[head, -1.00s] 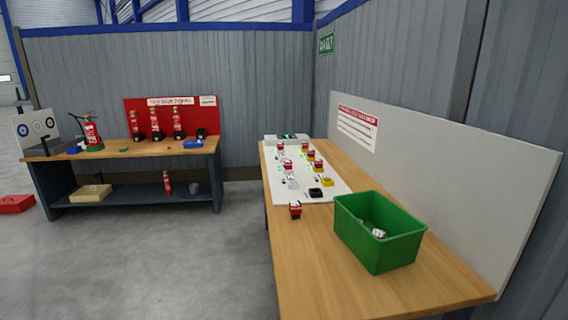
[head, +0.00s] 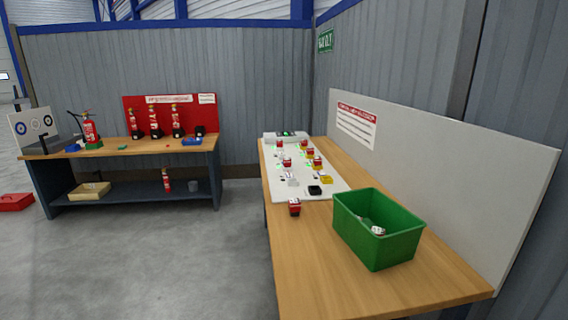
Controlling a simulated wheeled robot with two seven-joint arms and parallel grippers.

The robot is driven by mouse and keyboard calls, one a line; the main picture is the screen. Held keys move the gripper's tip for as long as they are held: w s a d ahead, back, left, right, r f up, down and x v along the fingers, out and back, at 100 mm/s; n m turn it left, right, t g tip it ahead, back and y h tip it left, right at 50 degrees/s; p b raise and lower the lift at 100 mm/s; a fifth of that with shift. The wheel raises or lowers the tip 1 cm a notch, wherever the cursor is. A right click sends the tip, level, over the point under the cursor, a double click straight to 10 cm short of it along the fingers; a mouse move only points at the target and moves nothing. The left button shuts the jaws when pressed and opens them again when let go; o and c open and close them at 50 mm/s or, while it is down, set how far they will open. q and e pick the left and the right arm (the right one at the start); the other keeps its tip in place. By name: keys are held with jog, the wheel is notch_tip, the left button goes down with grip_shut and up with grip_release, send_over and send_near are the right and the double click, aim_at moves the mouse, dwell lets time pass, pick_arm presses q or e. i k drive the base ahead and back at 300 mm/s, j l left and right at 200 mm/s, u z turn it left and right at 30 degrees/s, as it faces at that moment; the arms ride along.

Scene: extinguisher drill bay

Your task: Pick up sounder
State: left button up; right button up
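A small red sounder with a dark base (head: 294,207) stands on the right wooden bench, just in front of the white board and left of the green bin. Several similar red-topped units (head: 310,150) sit on white and yellow bases on the white board (head: 325,178). A small white and red piece (head: 377,231) lies inside the green bin; I cannot tell whether it is a sounder. Neither of my grippers shows in the head view.
The green bin (head: 390,250) stands on the right bench (head: 310,270), whose near left part is clear. A grey panel (head: 450,180) backs it. Another bench (head: 130,148) with red extinguishers (head: 154,122) stands at the left. A red box (head: 14,202) lies on the floor; the floor between is open.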

aim_at(293, 204)
jog(key=i+j+z, duration=0.85)
jog(key=j, duration=0.15)
jog(key=i+j+z, duration=0.15)
jog(key=j+z, duration=0.25)
jog(key=j, duration=0.25)
jog(key=i+j+z, duration=0.1)
jog(key=j+z, duration=0.35)
jog(key=j, duration=0.25)
jog(key=j+z, duration=0.4)
jog(key=j, duration=0.35)
jog(key=j+z, duration=0.45)
jog(key=j, duration=0.3)
jog(key=k, duration=0.05)
